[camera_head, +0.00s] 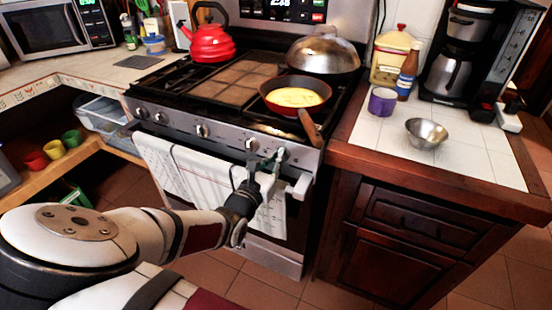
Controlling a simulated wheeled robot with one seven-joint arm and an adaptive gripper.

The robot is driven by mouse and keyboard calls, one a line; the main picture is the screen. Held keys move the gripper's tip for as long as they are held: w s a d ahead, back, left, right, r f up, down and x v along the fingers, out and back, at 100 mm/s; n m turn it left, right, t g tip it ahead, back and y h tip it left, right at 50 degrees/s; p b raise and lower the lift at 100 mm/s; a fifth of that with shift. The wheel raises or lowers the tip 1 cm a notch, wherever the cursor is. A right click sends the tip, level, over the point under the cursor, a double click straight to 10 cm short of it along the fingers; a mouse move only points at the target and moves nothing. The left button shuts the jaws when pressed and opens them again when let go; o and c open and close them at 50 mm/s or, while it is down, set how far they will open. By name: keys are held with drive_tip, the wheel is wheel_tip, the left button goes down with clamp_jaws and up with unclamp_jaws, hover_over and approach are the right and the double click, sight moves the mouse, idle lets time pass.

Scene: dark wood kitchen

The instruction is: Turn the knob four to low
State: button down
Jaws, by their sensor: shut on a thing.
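The stove front panel (225,136) carries a row of silver knobs below the cooktop. Counting from the left, knob four (252,144) is right of the middle, and another knob (281,153) is to its right. My gripper (257,160) reaches up from below, with its dark fingers at knob four. It is shut on that knob, as far as I can see. The fingers and a pale greenish part beside them hide some of the panel. The knob's markings are too small to read, so its setting cannot be told.
A red pan (269,99) with yellow food sits above the knobs, its wooden handle (311,127) sticking out over the front edge. A white towel (200,180) hangs on the oven handle behind my arm. A red kettle (211,44) and domed lid (323,54) stand behind.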

drive_tip(key=shift+p, duration=0.3)
drive_tip(key=n+p, duration=0.2)
drive_tip(key=n, duration=0.1)
drive_tip(key=shift+a+r+p, duration=0.1)
drive_tip(key=shift+a+p, duration=0.05)
drive_tip(key=shift+p, duration=0.2)
drive_tip(key=n+p, duration=0.1)
drive_tip(key=n, duration=0.1)
drive_tip(key=shift+a+n+p, duration=0.15)
drive_tip(key=shift+n+p, duration=0.25)
drive_tip(key=n, duration=0.1)
drive_tip(key=n+p, duration=0.1)
drive_tip(key=n, duration=0.1)
drive_tip(key=shift+w+a+f+n, duration=0.15)
drive_tip(key=shift+f+n, duration=0.15)
drive_tip(key=n, duration=0.1)
drive_tip(key=n+p, duration=0.1)
drive_tip(key=n, duration=0.1)
drive_tip(key=shift+a+f+n, duration=0.15)
drive_tip(key=shift+f+n, duration=0.05)
drive_tip(key=shift+n, duration=0.1)
drive_tip(key=n, duration=0.3)
drive_tip(key=shift+f+n, duration=0.25)
drive_tip(key=shift+n, duration=0.15)
drive_tip(key=n, duration=0.3)
drive_tip(key=shift+f, duration=0.25)
drive_tip(key=n, duration=0.7)
drive_tip(key=shift+f, duration=0.35)
